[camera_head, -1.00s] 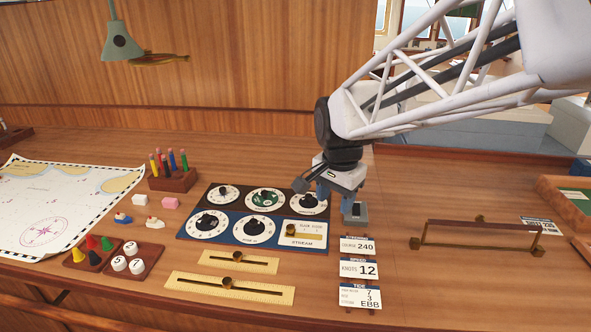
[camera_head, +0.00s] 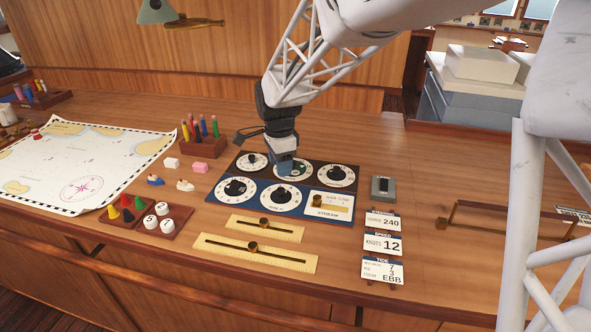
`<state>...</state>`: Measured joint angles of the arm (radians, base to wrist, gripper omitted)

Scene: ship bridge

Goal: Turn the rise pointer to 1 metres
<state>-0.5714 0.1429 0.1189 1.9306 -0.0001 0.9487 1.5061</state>
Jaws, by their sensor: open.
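The dial panel (camera_head: 243,204) lies on the desk with several round white dials and black knobs. The lower middle dial (camera_head: 282,197) has a black pointer knob; its small label seems to read RISE M, but its numbers are too small to read. My gripper (camera_head: 284,170) points down over the panel, just behind that dial.
A STREAM slider (camera_head: 330,205) sits at the panel's lower right. Cards (camera_head: 383,245) reading 240, 12 and TIDE stand right of it. Brass rulers (camera_head: 255,253) lie in front. A pencil block (camera_head: 205,145) stands behind left, and a small grey device (camera_head: 384,188) to the right.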

